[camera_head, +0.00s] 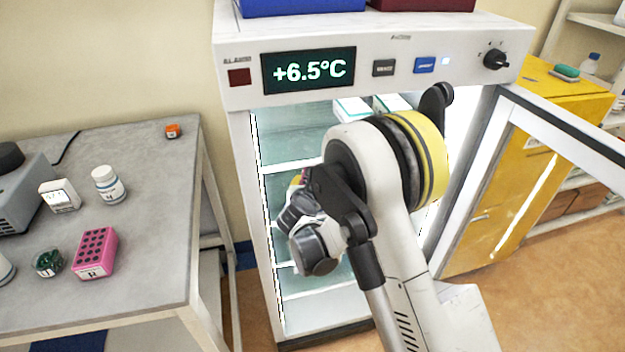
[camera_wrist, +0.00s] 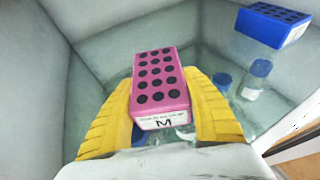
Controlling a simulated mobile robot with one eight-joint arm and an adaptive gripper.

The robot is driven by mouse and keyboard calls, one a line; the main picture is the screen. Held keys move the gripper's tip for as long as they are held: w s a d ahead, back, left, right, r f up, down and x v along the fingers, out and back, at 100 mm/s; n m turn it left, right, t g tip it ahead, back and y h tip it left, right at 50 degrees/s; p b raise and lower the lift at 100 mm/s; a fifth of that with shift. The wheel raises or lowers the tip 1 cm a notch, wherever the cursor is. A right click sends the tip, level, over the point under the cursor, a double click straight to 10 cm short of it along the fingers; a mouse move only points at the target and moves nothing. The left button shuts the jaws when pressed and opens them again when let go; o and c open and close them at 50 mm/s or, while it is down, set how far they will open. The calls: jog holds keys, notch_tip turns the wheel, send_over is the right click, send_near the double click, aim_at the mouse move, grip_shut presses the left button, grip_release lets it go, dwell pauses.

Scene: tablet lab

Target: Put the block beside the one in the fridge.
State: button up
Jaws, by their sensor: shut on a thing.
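My gripper (camera_wrist: 160,84) has yellow fingers, one on each side of a pink block (camera_wrist: 158,72) with black holes and a white label reading M. It is shut on the block, inside the fridge (camera_head: 375,86), whose door stands open. A blue block (camera_wrist: 272,24) with dark holes and a white label stands farther in, up and to the right of the held block in the wrist view, apart from it. In the head view my arm hides most of the gripper and the held block.
Blue-capped vials (camera_wrist: 258,78) stand between the blue block and my right finger. The open fridge door (camera_head: 510,165) stands at the right. Another pink block (camera_head: 95,253) is on the grey table (camera_head: 150,240), beside a white bottle (camera_head: 108,184). Clear shelf shows left of the held block.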

jog(key=shift+f, duration=0.15)
jog(key=o, duration=1.3)
jog(key=shift+o, duration=0.2)
jog(key=shift+s+r, duration=0.2)
jog(key=shift+r, duration=0.05)
jog(key=p+v, duration=0.4)
jog(key=v, duration=0.7)
jog(key=shift+s+r, duration=0.1)
jog(key=shift+s, duration=0.1)
jog(key=shift+a, duration=0.1)
